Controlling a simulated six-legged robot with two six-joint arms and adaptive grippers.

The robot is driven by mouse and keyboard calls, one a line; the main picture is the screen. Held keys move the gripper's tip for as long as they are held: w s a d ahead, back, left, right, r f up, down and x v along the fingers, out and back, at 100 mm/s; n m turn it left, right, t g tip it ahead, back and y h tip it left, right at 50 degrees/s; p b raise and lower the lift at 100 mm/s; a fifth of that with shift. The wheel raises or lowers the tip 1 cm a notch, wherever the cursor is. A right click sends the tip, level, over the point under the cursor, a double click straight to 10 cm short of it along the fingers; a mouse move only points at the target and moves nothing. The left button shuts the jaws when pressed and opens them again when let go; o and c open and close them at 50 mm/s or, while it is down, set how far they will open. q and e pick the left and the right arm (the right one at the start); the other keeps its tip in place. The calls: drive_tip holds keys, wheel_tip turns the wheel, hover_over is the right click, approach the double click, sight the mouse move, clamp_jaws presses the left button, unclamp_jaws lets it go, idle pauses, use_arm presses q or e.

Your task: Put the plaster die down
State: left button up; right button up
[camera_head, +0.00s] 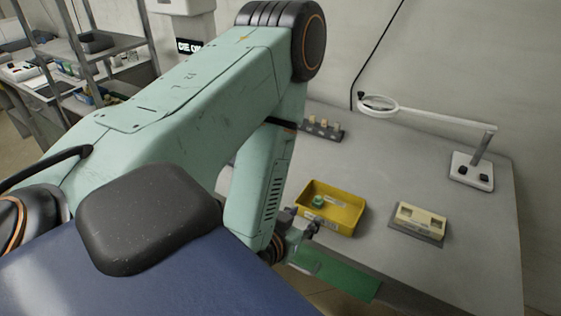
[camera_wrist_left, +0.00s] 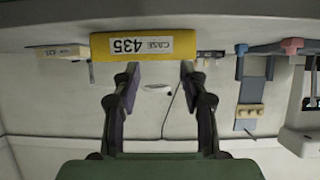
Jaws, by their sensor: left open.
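My left gripper (camera_head: 298,224) is at the near left edge of the yellow case tray (camera_head: 357,220), partly hidden by my own arm. In the left wrist view its two dark fingers are apart (camera_wrist_left: 161,72), with nothing visible between them. The tray front, lettered CASE 435, shows upside down just beyond the fingertips in that view (camera_wrist_left: 103,47). A small green piece (camera_head: 318,201) sits inside the tray in the head view. I cannot make out a plaster die for certain. My right gripper is not in view.
A cream block (camera_head: 421,215) with dark recesses rests on a grey pad right of the tray. A dark rack (camera_head: 322,131) with several small tan pieces stands at the back. A magnifier lamp (camera_head: 471,171) stands at the right. The grey bench between them is clear.

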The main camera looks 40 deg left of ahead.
use_arm(q)
drive_tip(key=s+d+f+m+g+h, duration=0.1)
drive_tip(key=s+d+f+g, duration=0.2)
drive_tip(key=s+f+g, duration=0.3)
drive_tip(key=s+d+f+m+g+h, duration=0.1)
drive_tip(key=s+d+f+g, duration=0.2)
drive_tip(key=s, duration=1.1)
wheel_tip(320, 180, down, 6)
drive_tip(key=g, duration=0.3)
drive_tip(key=shift+d+h, duration=0.25)
drive_tip(key=shift+h, duration=0.05)
